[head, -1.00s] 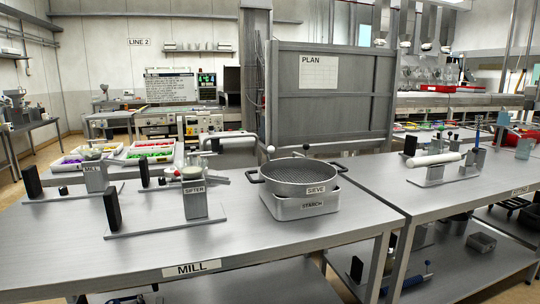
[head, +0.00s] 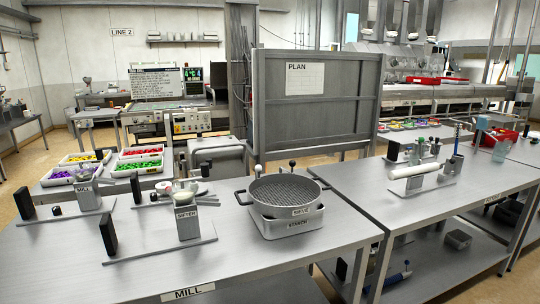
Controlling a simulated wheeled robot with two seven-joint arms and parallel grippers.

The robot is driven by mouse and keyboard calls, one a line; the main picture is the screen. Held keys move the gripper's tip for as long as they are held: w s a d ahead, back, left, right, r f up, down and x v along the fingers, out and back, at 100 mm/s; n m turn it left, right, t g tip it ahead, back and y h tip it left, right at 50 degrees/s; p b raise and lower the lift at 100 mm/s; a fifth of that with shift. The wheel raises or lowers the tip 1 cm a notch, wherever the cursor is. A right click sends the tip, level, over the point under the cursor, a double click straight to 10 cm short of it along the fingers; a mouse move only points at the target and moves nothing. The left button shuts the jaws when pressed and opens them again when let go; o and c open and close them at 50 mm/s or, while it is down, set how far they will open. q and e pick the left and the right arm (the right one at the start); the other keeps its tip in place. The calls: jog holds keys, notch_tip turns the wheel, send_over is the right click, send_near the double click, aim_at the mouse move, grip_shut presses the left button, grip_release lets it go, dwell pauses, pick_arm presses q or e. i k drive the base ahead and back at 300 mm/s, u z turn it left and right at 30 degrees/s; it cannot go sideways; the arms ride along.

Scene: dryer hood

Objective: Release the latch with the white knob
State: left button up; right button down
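A small white knob (head: 257,169) stands upright on a short stem just behind the left rear of the sieve (head: 285,190). A similar black knob (head: 292,163) stands to its right behind the sieve. The sieve is a round grey mesh pan with side handles, resting on a metal box marked STARCH (head: 297,225) on the near table. The sieve and box hide what lies below the knobs, so I cannot make out a latch. Neither of my grippers is in view.
The near table (head: 250,255) also bears the SIFTER stand (head: 187,222) and the MILL stand (head: 87,194), with black upright plates. A right-hand table (head: 400,215) holds a white roller (head: 413,170). A grey PLAN board (head: 315,105) stands behind.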

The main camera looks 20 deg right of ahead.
aim_at(258, 168)
jog(key=k, duration=0.55)
jog(key=z, duration=1.05)
jog(key=i, duration=0.9)
jog(key=z, duration=0.45)
jog(key=i, duration=0.95)
jog(key=u, duration=1)
jog(key=i, duration=0.45)
jog(key=u, duration=0.5)
